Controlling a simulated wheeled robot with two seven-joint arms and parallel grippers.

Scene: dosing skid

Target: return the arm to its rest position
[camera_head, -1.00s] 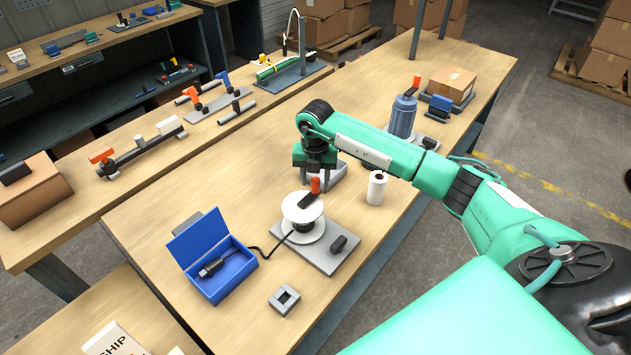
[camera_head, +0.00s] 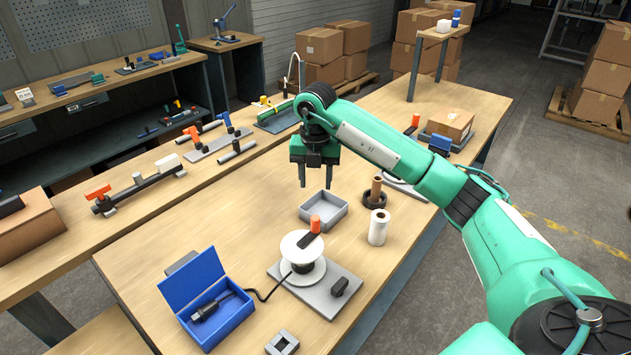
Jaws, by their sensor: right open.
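My right gripper (camera_head: 316,176) is in the middle of the head camera view, at the end of the green and white right arm (camera_head: 400,155). It points down with its two dark fingers apart and nothing between them. It hangs above the wooden workbench, behind a small grey tray (camera_head: 325,212) that looks empty. My left gripper is not in view.
In front stand a white spool with an orange-tipped handle (camera_head: 302,248) on a grey plate and an open blue box (camera_head: 207,298) with a black plug. A white roll (camera_head: 378,227) and a dark ring with a brown cylinder (camera_head: 375,193) stand right of the tray. A cardboard box (camera_head: 450,124) is farther back.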

